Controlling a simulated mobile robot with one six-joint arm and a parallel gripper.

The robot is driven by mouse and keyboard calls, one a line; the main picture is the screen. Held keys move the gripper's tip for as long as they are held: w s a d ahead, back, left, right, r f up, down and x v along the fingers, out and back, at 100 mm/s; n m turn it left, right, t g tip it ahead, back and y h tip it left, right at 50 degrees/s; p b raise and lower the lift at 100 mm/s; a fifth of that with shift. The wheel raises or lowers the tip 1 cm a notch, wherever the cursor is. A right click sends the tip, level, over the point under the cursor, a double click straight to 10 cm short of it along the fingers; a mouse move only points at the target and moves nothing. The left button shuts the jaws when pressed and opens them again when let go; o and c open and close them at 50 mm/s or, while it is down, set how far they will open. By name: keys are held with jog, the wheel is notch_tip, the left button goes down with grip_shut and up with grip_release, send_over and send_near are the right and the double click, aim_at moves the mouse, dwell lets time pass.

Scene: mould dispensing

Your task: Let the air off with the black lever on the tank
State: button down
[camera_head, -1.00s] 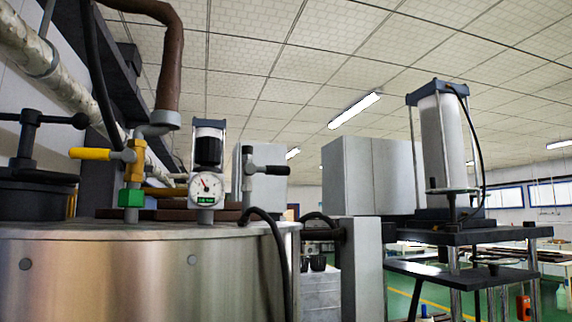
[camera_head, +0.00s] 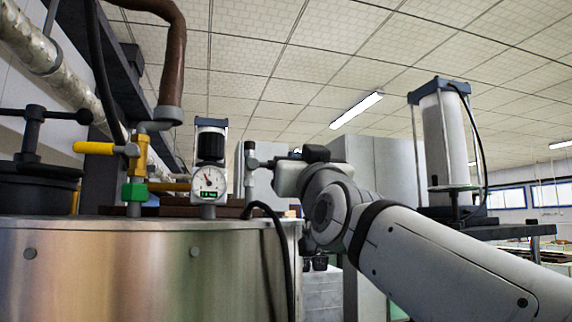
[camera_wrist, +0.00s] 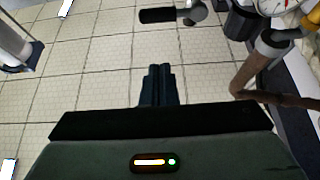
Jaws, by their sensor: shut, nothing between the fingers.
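The tank (camera_head: 130,265) is the big steel drum at the lower left in the head view. The grey post of its lever valve (camera_head: 250,172) stands near the lid's right edge.
A pressure gauge (camera_head: 208,182) stands left of the lever valve. Further left is a yellow-handled valve (camera_head: 95,148) under a brown hose (camera_head: 172,65). A black cable (camera_head: 275,235) loops over the tank's right edge. A clear cylinder (camera_head: 445,140) stands at the right.

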jog(key=shift+s+r+t, duration=0.2)
jog(key=shift+r+t, duration=0.1)
jog(key=shift+r, duration=0.4)
jog(key=p+x, duration=0.6)
jog(key=x, duration=0.4)
jog(key=f, duration=0.4)
jog(key=shift+w+a, duration=0.1)
jog(key=shift+w, duration=0.25)
